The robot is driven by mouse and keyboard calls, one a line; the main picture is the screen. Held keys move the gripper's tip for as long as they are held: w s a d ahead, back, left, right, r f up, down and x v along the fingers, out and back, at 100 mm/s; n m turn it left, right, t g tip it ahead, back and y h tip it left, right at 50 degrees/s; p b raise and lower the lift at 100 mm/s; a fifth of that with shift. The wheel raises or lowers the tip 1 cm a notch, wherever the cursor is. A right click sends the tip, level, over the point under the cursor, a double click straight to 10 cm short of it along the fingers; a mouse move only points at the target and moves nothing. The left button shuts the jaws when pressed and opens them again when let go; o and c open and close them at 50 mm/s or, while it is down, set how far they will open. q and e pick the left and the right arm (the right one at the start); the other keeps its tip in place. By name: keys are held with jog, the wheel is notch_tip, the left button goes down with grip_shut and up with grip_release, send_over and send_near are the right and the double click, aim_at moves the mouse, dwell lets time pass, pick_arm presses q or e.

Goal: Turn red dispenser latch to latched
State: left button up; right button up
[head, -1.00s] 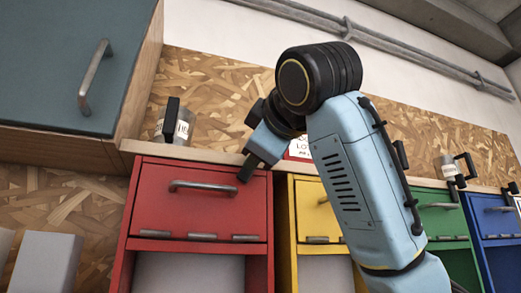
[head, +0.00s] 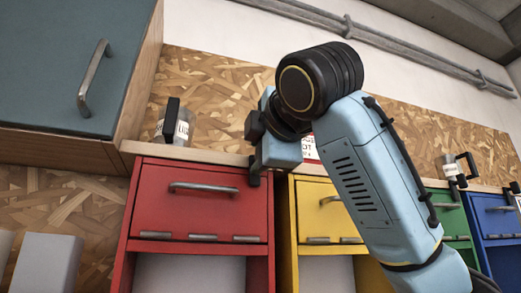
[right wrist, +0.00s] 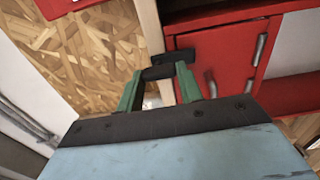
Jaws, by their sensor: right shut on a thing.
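The red dispenser (head: 198,205) stands at the left of a row, with a metal handle across its front panel. A dark bar, which looks like its latch (head: 254,172), sits at the panel's upper right corner. The latch also shows in the right wrist view (right wrist: 168,72), in front of the wood edge and beside the red panel. My right gripper (right wrist: 163,84) has its green fingers on either side of this bar and is shut on it. In the head view the right gripper (head: 256,160) is partly hidden by its own wrist. My left gripper is not in view.
Yellow (head: 318,205), green (head: 445,212) and blue (head: 497,215) dispensers stand to the right. A labelled canister (head: 182,130) stands on the ledge above the red one. A teal cabinet door (head: 65,60) juts out at upper left. Grey blocks (head: 45,265) stand at lower left.

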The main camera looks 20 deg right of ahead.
dwell(0.3)
jog(key=o, duration=1)
jog(key=shift+s, duration=0.15)
jog(key=s+b, duration=0.5)
jog(key=s, duration=0.8)
jog(key=shift+s+d, duration=0.15)
jog(key=shift+d, duration=0.05)
